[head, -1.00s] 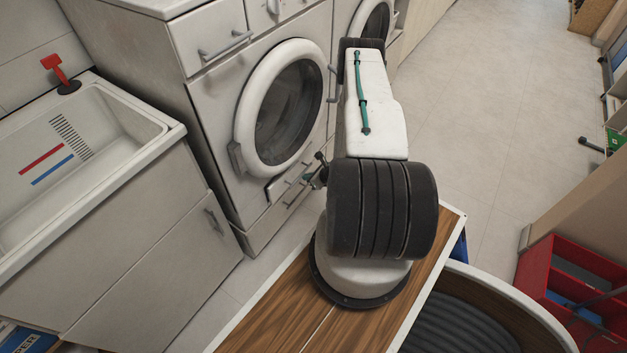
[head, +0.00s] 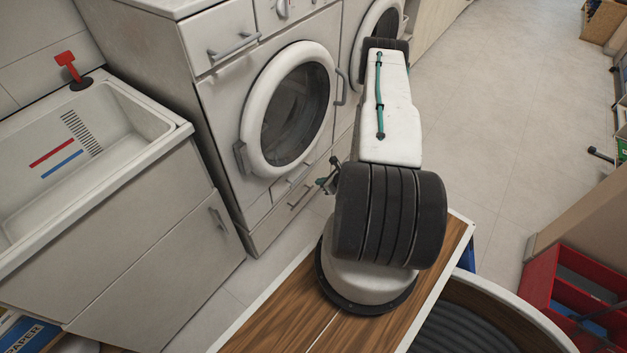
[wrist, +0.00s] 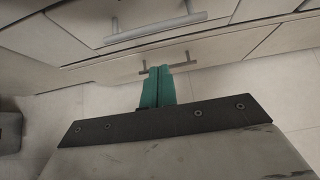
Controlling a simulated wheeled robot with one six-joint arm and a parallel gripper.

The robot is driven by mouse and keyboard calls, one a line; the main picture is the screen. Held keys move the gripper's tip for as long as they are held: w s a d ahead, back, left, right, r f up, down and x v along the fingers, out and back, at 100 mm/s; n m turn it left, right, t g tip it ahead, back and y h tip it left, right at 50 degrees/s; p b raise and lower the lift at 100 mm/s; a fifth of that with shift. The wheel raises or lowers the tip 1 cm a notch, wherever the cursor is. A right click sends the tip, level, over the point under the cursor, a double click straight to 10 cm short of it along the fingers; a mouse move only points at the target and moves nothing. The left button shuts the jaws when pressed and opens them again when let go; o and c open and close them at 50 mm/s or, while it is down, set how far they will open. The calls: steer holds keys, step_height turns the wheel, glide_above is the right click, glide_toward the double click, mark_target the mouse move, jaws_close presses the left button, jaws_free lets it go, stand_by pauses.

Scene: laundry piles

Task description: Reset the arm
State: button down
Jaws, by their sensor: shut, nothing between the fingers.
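My gripper (wrist: 158,86) shows in the wrist view as two green fingers held together, shut and empty. They point toward pale drawer fronts with metal bar handles (wrist: 154,29), and I cannot tell the exact gap. In the head view my white arm with dark joint bands rises from its round base on the wooden top and reaches away toward the washing machines. A small part at the arm's left side shows there, but the fingertips are mostly hidden behind the arm.
A front-loading washing machine (head: 252,122) stands left of the arm, with a sink (head: 135,113) farther left. A red crate (head: 540,290) is at the lower right. The tiled floor (head: 490,110) at the upper right is mostly clear.

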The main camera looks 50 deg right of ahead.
steer(key=v, duration=0.7)
